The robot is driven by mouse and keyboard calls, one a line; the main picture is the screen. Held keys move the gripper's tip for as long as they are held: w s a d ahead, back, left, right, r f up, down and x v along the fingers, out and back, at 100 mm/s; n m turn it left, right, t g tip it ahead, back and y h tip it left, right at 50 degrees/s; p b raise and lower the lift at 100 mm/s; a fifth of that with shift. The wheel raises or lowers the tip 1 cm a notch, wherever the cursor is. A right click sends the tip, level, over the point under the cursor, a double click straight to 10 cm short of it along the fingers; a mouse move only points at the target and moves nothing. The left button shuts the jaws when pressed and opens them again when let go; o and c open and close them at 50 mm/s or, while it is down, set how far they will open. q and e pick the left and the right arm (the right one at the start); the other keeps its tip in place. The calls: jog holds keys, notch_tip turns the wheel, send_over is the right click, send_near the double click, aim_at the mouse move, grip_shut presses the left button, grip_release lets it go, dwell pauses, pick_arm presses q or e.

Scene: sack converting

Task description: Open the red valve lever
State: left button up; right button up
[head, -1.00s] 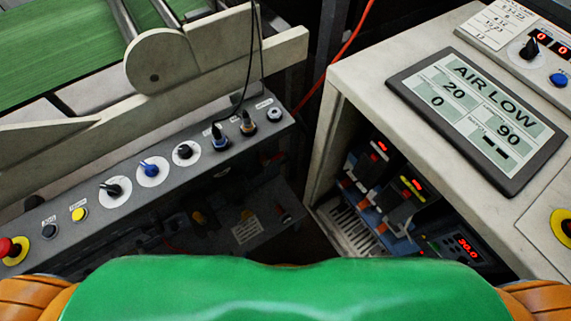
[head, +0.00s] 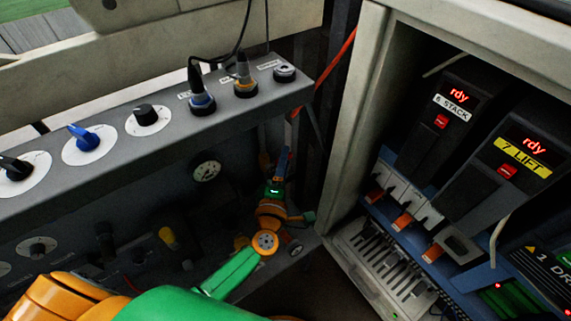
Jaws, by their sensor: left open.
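My left arm reaches up from the bottom of the head view into the shadowed space under the grey control panel. Its gripper (head: 276,168) is open and small in the picture, beside a narrow blue part near the lower end of the red-orange hose (head: 322,78). I cannot make out the red valve lever clearly; it may be hidden by the gripper or lost in the shadow. I cannot tell whether the gripper touches anything. My right gripper is not in view.
The grey control panel (head: 228,112) with knobs and plugged cables overhangs the arm. A round gauge (head: 207,171) and a yellow part (head: 168,238) are left of the gripper. At right, an open cabinet (head: 352,130) holds drive units (head: 515,150) reading "rdy".

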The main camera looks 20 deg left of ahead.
pick_arm(q)
grip_shut()
dwell(1.4)
